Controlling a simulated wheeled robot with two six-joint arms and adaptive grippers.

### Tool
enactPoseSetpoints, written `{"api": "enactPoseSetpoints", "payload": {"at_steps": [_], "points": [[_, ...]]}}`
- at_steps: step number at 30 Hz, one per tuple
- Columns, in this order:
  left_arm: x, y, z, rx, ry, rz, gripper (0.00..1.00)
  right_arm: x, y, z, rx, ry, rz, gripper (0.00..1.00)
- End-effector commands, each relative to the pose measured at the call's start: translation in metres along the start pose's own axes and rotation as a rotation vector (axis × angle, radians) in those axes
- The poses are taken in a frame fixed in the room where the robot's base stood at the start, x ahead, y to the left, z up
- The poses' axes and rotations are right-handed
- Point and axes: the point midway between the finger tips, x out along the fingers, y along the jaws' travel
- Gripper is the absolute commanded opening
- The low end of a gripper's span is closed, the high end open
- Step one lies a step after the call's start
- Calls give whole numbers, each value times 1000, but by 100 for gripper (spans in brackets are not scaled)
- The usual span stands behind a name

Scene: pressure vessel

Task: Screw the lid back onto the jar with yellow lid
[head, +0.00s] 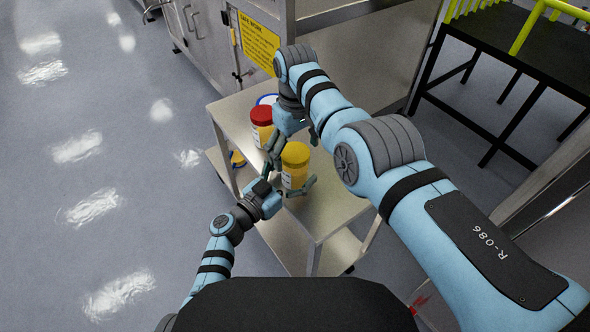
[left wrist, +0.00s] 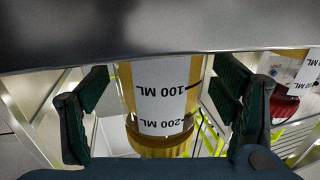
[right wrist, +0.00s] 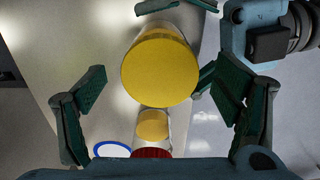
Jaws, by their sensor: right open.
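The jar with the yellow lid (head: 294,178) stands upright on the cart. Its yellow lid (head: 296,153) sits on top; I cannot tell how tightly. My left gripper (head: 289,189) is open around the jar body; in the left wrist view the labelled jar (left wrist: 160,95) appears upside down between the fingers, with gaps on both sides. My right gripper (head: 274,150) is open and empty, close to the lid in the head view. In the right wrist view the lid's round top (right wrist: 160,66) lies ahead between its spread fingers, apart from them.
A red-lidded jar (head: 261,128) stands just behind on the cart top (head: 325,205). A blue-rimmed item (head: 266,99) is beyond it, partly hidden. My right arm crosses above the cart's right side. A steel cabinet (head: 205,40) stands behind, and open floor lies left.

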Motion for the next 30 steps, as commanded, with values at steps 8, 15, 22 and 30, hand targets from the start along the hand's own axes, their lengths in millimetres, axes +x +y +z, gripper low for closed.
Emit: {"api": "enactPoseSetpoints", "payload": {"at_steps": [8, 15, 22, 30], "points": [[-4, 0, 1, 1, -1, -1, 80, 0, 0, 0, 0, 0, 0, 84], [-42, 0, 2, 1, -2, -2, 80, 0, 0, 0, 0, 0, 0, 84], [-94, 0, 1, 2, -3, 1, 80, 0, 0, 0, 0, 0, 0, 84], [-120, 0, 0, 0, -1, 1, 80, 0, 0, 0, 0, 0, 0, 84]]}}
